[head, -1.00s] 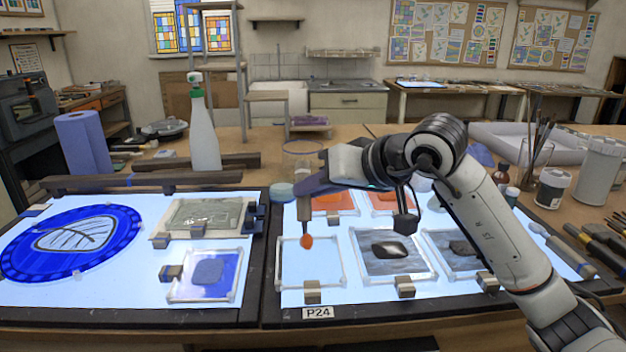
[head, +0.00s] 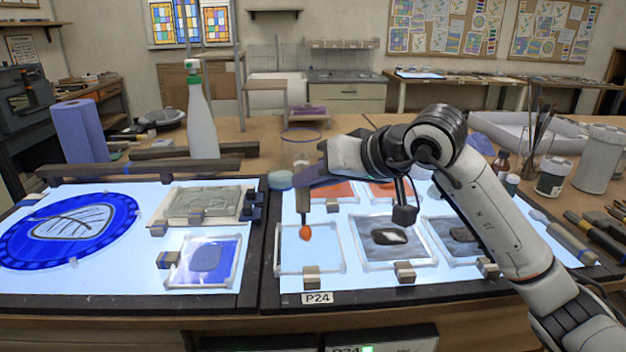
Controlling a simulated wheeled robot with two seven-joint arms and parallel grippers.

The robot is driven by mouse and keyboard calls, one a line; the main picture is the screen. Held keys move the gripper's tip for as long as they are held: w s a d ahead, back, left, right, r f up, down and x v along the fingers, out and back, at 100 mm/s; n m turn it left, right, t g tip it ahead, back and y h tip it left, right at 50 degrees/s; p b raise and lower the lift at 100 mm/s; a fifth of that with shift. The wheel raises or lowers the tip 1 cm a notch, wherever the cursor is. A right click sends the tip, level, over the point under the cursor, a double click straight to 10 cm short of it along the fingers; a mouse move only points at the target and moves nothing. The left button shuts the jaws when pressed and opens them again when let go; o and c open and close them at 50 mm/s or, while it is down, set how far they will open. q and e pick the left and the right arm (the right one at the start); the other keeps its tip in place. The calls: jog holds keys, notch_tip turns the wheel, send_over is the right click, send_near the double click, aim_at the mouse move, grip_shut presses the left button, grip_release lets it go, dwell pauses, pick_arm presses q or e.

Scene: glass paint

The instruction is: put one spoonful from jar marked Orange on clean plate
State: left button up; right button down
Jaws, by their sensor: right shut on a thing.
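My right gripper (head: 304,185) is shut on a spoon that hangs straight down. The spoon's orange bowl (head: 305,233) is over the clear, framed clean plate (head: 309,262) on the right light panel. I cannot tell whether the bowl touches the plate. No orange spot shows elsewhere on that plate. Two orange plates (head: 334,190) lie behind it, partly hidden by my right arm. I cannot make out a jar marked Orange; my right arm covers part of the back. My left gripper is not in view.
Plates with dark shapes (head: 391,238) lie right of the clean plate. The left panel bears a blue disc (head: 70,230) and a plate with a blue patch (head: 205,261). A spray bottle (head: 201,125) stands behind. Jars (head: 553,177) and tools (head: 606,232) crowd the right side.

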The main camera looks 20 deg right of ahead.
jog(key=shift+f+b, duration=0.35)
jog(key=shift+b, duration=0.25)
dwell(1.1)
jog(key=shift+r+p, duration=0.75)
jog(key=shift+r, duration=0.4)
jog(key=shift+r, duration=0.1)
notch_tip(320, 180, up, 4)
jog(key=shift+f+p, duration=0.1)
jog(key=shift+p, duration=1.15)
